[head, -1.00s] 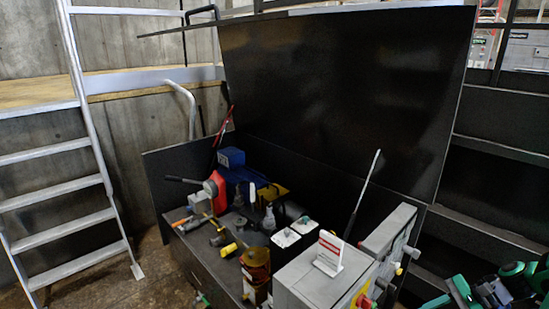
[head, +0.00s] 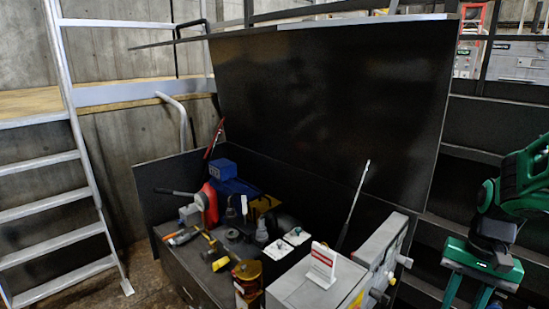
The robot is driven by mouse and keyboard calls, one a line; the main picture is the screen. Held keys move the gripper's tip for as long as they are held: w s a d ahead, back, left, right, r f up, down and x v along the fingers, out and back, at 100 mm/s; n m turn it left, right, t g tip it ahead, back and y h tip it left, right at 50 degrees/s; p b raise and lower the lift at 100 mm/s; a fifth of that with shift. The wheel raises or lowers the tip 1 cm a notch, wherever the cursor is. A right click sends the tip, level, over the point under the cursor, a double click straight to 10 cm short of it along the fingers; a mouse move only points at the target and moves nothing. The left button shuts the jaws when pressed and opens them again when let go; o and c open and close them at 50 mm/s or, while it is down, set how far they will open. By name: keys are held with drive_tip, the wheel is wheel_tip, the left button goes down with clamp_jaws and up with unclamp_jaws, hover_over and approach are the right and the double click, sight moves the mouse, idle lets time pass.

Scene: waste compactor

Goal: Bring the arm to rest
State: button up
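My arm, green and black, shows at the right edge of the head view. My gripper (head: 467,293) hangs at the lower right, to the right of the grey control box (head: 318,283). Its two green fingers point down and stand apart, with nothing seen between them. The fingertips run to the bottom edge of the picture, so their very ends are cut off. The gripper appears clear of the bench and its objects.
A black bench with a raised lid (head: 335,110) holds several tools, a blue and red machine (head: 222,185) and an amber container (head: 247,278). A metal ladder (head: 78,160) stands at left. Dark shelving (head: 470,130) is behind my arm.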

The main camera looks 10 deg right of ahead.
drive_tip(key=s+a+r+n+t+h, duration=0.1)
drive_tip(key=s+a+r+n, duration=0.1)
drive_tip(key=s+r, duration=0.3)
drive_tip(key=shift+s+a+r, duration=0.15)
drive_tip(key=shift+s+r, duration=0.15)
drive_tip(key=shift+s, duration=0.25)
idle(0.5)
